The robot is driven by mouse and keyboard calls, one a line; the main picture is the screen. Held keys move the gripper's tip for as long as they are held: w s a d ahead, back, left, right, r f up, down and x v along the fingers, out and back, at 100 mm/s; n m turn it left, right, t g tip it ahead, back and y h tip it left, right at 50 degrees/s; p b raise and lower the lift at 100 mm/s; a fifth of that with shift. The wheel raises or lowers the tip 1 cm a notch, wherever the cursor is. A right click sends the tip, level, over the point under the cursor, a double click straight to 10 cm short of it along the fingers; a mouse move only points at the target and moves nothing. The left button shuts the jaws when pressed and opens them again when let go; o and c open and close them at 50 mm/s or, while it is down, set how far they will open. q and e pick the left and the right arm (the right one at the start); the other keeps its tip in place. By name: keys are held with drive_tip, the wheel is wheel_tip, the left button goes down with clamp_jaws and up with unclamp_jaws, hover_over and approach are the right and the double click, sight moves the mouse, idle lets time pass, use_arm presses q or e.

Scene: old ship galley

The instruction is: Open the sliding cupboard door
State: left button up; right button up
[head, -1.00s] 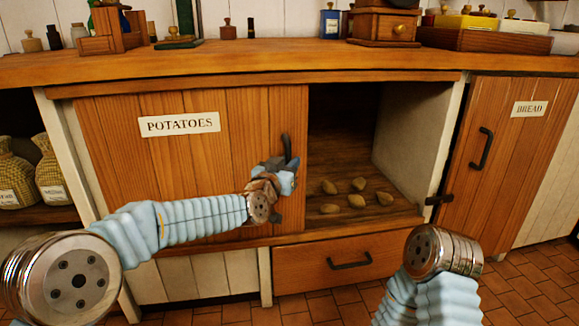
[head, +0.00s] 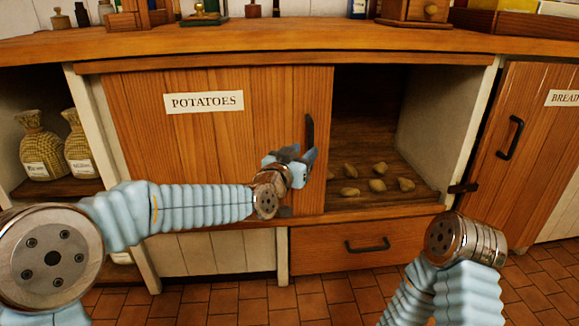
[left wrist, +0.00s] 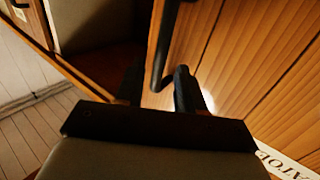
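The sliding cupboard door (head: 215,140) is a wooden panel labelled POTATOES. It stands partly open, with the gap to its right. Its dark upright handle (head: 309,131) is near its right edge; it also shows in the left wrist view (left wrist: 163,45). My left gripper (head: 308,160) is at the handle's lower end. In the left wrist view its two dark fingers (left wrist: 158,88) are apart, with the handle's lower part between them. I cannot tell whether they touch it. My right gripper is out of view; only part of my right arm shows at lower right.
Several potatoes (head: 377,185) lie inside the open compartment. A drawer (head: 352,246) is below it. A BREAD door (head: 530,150) with a latch is at right. Sacks (head: 40,150) stand on the left shelf. The countertop (head: 300,45) above carries boxes and bottles.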

use_arm(q)
drive_tip(key=v, duration=0.8)
drive_tip(key=shift+s, duration=0.25)
drive_tip(key=shift+a, duration=0.1)
drive_tip(key=s+a+f+n+g+y, duration=0.1)
drive_tip(key=s+a+f+g+y, duration=0.15)
drive_tip(key=f, duration=0.85)
drive_tip(key=s+a+f+n+g+y, duration=0.15)
drive_tip(key=a+f, duration=0.25)
drive_tip(key=f, duration=0.7)
drive_tip(key=s+a+f+n+g+y, duration=0.1)
drive_tip(key=a+f+n+g, duration=0.15)
drive_tip(key=f, duration=0.85)
drive_tip(key=s+a+f+n+g, duration=0.2)
drive_tip(key=s+a+f+g, duration=0.15)
drive_tip(key=s+f, duration=0.6)
drive_tip(key=s+a+f+n+g, duration=0.1)
drive_tip(key=s+a+f+g, duration=0.25)
drive_tip(key=s+f, duration=0.55)
wheel_tip(320, 180, up, 16)
drive_tip(key=s+p, duration=0.2)
drive_tip(key=p, duration=1.3)
drive_tip(key=shift+s+d+r+g+p, duration=0.25)
drive_tip(key=shift+s+d+g+p, duration=0.1)
drive_tip(key=shift+d+g, duration=0.15)
